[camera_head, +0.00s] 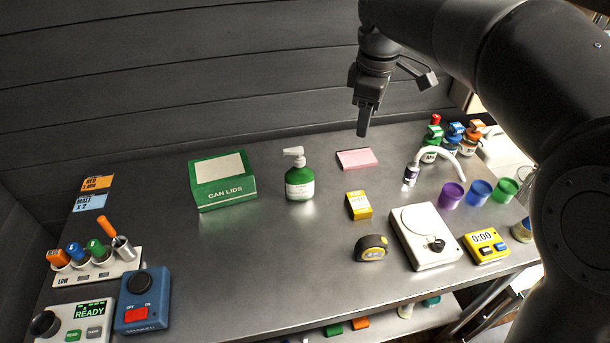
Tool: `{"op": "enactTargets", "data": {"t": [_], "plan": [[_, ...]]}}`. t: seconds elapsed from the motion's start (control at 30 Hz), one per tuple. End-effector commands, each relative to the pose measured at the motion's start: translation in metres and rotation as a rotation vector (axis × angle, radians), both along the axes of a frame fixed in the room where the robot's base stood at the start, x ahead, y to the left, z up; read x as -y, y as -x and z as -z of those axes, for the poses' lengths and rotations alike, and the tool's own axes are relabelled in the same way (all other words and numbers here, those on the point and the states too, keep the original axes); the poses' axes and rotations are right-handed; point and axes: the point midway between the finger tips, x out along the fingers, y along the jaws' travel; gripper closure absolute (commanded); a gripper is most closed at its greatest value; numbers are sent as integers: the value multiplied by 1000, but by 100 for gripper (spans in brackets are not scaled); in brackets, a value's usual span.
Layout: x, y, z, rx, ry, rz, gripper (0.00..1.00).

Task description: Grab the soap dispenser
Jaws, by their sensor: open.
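The soap dispenser (299,183) is a green bottle with a pale label and a white pump head. It stands upright on the metal table, just right of a green box. My gripper (363,132) hangs from the arm at the upper right of the soap dispenser, pointing down. It is open, with nothing seen between its fingers, and is apart from the dispenser. The finger gap is hard to make out from this side.
The green can lids box (222,181) stands close left of the dispenser. A pink pad (357,159), a yellow box (359,205), a tape measure (371,247) and a white scale (425,236) lie to the right. The table in front of the dispenser is clear.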

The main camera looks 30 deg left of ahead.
Motion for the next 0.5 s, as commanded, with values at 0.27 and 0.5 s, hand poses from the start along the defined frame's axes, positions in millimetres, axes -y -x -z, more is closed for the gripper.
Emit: {"op": "enactTargets", "data": {"t": [0.27, 0.5], "plan": [[-115, 14, 40, -63, 66, -400, 47], [-150, 25, 57, -84, 86, -534, 47]]}}
